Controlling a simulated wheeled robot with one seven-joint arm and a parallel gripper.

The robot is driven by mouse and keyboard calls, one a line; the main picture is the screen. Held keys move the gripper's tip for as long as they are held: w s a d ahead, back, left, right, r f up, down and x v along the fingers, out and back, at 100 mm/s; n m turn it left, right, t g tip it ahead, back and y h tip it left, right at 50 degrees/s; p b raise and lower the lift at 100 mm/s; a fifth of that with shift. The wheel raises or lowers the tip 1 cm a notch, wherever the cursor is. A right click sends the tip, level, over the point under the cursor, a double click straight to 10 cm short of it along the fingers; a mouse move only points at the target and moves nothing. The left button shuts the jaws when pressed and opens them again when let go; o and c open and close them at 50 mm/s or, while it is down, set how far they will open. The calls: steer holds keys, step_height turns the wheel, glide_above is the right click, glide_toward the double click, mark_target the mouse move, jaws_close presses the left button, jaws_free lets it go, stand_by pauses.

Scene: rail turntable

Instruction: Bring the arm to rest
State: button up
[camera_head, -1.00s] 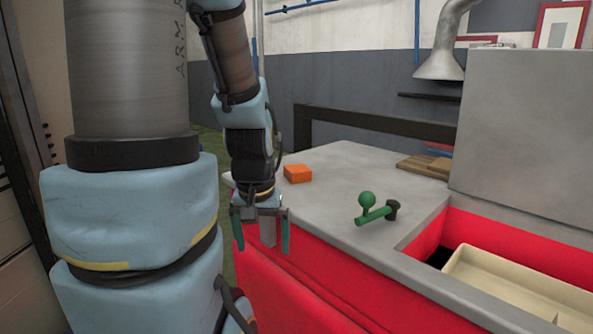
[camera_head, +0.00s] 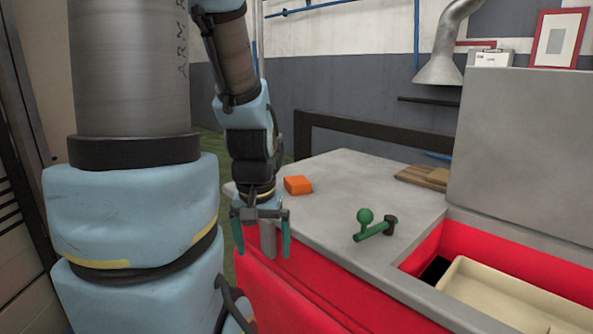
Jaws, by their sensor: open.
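My gripper (camera_head: 262,240) hangs with its fingers pointing down in the head view, at the left front edge of the grey worktop. Its two green-tipped fingers stand apart, and I see nothing held by them. A grey block-like part shows between the fingers; I cannot tell whether it is part of the gripper or of the bench. My arm (camera_head: 248,130) comes down from the top of the picture.
On the grey worktop (camera_head: 345,185) are an orange block (camera_head: 298,185) and a green lever with a ball knob (camera_head: 373,228). A wooden board (camera_head: 424,177) lies at the back. A cream tray (camera_head: 500,300) sits in the red recess at right. A grey box (camera_head: 530,150) rises behind.

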step_height(320, 180, up, 13)
steer(key=p, duration=1.1)
steer(key=shift+f, duration=0.1)
